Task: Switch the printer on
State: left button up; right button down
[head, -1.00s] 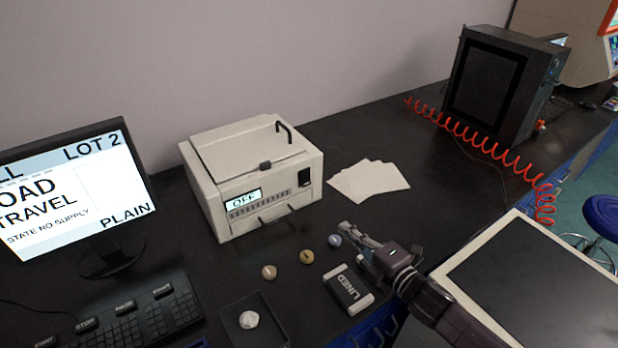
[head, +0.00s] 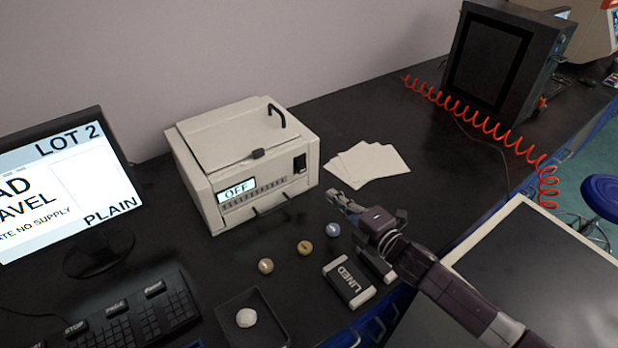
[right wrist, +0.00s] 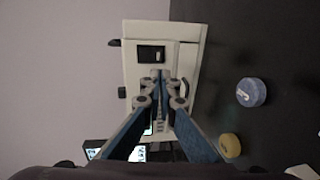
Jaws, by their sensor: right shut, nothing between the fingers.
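The printer (head: 241,160) is a cream box on the dark bench, with a small display (head: 236,190) reading OFF on its front. A black rocker switch (head: 299,164) sits at the right of its front face. In the right wrist view the switch (right wrist: 151,54) shows straight beyond the fingertips. My right gripper (head: 334,196) is shut and empty, in front of the printer's right side and below the switch in the picture. It also shows in the right wrist view (right wrist: 159,80); fingers and printer front look apart, though contact cannot be told. My left gripper is not in view.
White sheets (head: 367,163) lie right of the printer. Several small round pieces, including a blue one (head: 333,230), lie in front, near a box marked LINED (head: 348,282) and a black tray (head: 270,306). A monitor (head: 62,190) and keyboard (head: 140,322) stand left.

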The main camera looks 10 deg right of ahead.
jog(key=b, duration=0.2)
send_near(303, 171)
jog(key=b+x, duration=0.2)
jog(key=x, duration=0.3)
jog(key=shift+w+a+f+b, duration=0.15)
jog(key=shift+w+f+b, duration=0.05)
jog(key=shift+w+b, duration=0.1)
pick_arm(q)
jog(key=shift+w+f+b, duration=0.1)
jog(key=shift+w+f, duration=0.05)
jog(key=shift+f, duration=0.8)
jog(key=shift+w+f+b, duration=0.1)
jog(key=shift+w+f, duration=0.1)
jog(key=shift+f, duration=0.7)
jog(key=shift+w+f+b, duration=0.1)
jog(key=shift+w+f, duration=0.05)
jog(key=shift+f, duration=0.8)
pick_arm(e)
jog(key=shift+w+a, duration=0.25)
jog(key=shift+w, duration=0.4)
jog(key=b, duration=0.3)
jog(key=shift+w+a+f+t, duration=0.15)
jog(key=shift+w+f+t, duration=0.15)
jog(key=shift+t, duration=0.1)
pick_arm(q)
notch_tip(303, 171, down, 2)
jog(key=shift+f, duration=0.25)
pick_arm(e)
jog(key=shift+r, duration=0.2)
